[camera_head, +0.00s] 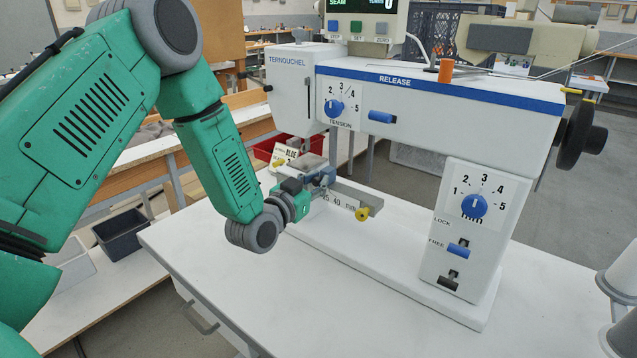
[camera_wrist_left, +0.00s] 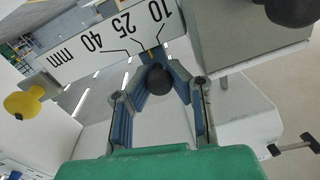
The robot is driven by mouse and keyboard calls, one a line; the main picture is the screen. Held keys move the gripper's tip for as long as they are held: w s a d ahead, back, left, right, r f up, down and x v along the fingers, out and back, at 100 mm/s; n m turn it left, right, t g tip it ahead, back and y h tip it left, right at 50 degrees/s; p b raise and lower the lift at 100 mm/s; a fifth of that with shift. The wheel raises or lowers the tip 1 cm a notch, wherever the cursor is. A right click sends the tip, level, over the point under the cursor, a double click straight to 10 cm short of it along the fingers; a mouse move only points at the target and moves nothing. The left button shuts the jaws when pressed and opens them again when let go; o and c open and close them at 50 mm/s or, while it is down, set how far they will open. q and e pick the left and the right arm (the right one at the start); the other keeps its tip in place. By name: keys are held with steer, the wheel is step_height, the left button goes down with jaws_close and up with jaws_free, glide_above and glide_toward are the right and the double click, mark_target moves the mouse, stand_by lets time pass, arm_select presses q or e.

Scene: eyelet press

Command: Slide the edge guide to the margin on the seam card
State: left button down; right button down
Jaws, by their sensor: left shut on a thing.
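The white scale bar (camera_head: 345,199) marked 10, 25 and 40 mm sticks out under the sewing head of the white machine. The edge guide's dark round knob (camera_wrist_left: 159,82) is between the fingers of my left gripper (camera_wrist_left: 158,78), which is shut on it. A small yellow pointer (camera_wrist_left: 150,52) shows just beyond the knob, between the 10 and 25 ends of the scale. In the head view my left gripper (camera_head: 317,180) hides most of the guide. My right gripper is out of view.
A yellow knob (camera_head: 362,214) ends the bar. The machine carries a tension dial (camera_head: 334,107), a second dial (camera_head: 474,205) and a blue lever (camera_head: 458,250) near LOCK and FREE. The white tabletop (camera_head: 300,305) is clear in front. Thread spools stand at right.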

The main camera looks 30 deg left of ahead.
arm_select(q)
steer(key=shift+s+d+f, duration=0.25)
steer(key=shift+f, duration=0.2)
steer(key=c, duration=2)
jaws_free()
steer(key=shift+d, duration=0.2)
steer(key=o, duration=0.6)
steer(key=shift+r, duration=0.1)
steer(key=shift+a+r, duration=0.1)
steer(key=shift+a, duration=0.35)
steer(key=shift+w+d+r, duration=0.1)
steer(key=shift+d, duration=0.1)
